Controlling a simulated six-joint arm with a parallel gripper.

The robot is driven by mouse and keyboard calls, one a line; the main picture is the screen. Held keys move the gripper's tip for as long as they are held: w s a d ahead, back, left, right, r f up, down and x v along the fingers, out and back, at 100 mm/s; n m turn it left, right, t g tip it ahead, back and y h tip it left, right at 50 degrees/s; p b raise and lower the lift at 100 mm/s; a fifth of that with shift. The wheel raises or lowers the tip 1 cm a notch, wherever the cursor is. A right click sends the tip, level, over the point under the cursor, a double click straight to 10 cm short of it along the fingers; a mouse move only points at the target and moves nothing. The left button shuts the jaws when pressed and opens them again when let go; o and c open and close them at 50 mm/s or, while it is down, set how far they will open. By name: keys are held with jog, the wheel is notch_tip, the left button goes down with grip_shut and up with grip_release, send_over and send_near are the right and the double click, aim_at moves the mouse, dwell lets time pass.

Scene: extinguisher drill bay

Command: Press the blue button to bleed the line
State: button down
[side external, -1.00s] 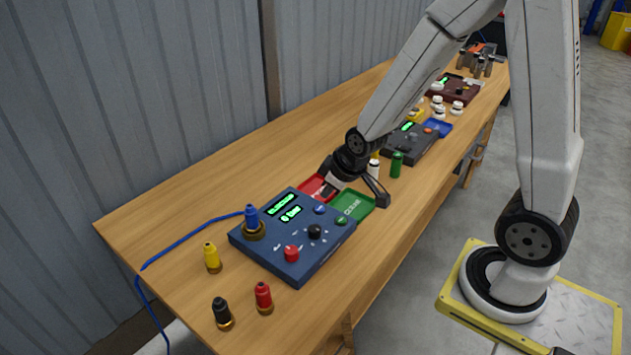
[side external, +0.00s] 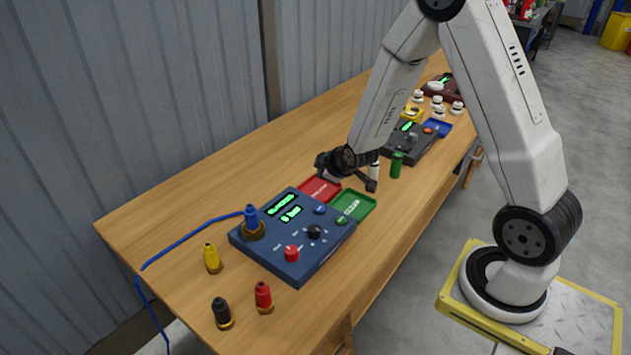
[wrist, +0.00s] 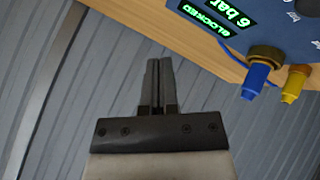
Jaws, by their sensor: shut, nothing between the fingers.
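A dark blue control box (side external: 297,262) lies on the bench. A small blue button (side external: 320,209) is near its far right edge, with a green button (side external: 341,220) beside it. My gripper (side external: 372,186) is beyond the box and apart from it, above the far side of the trays. In the wrist view my gripper (wrist: 159,62) is shut and empty. The wrist view shows part of the box (wrist: 285,35), with a display (wrist: 222,22) that seems to read "BLOCKED" and "6 bar". The blue button is not clearly seen there.
A black knob (side external: 314,232) and red knob (side external: 291,253) stand on the box. A blue plug (side external: 252,218) with a hose is at its left corner. Red (side external: 318,189) and green (side external: 356,203) trays lie behind. Yellow (side external: 211,256), black (side external: 221,312) and red (side external: 263,296) plugs stand in front.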

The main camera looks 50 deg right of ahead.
aim_at(318, 206)
jog(key=shift+f, duration=0.1)
jog(key=shift+f, duration=4.3)
jog(key=shift+f, duration=0.9)
jog(key=shift+r, duration=0.9)
dwell(0.4)
jog(key=shift+r, duration=2.5)
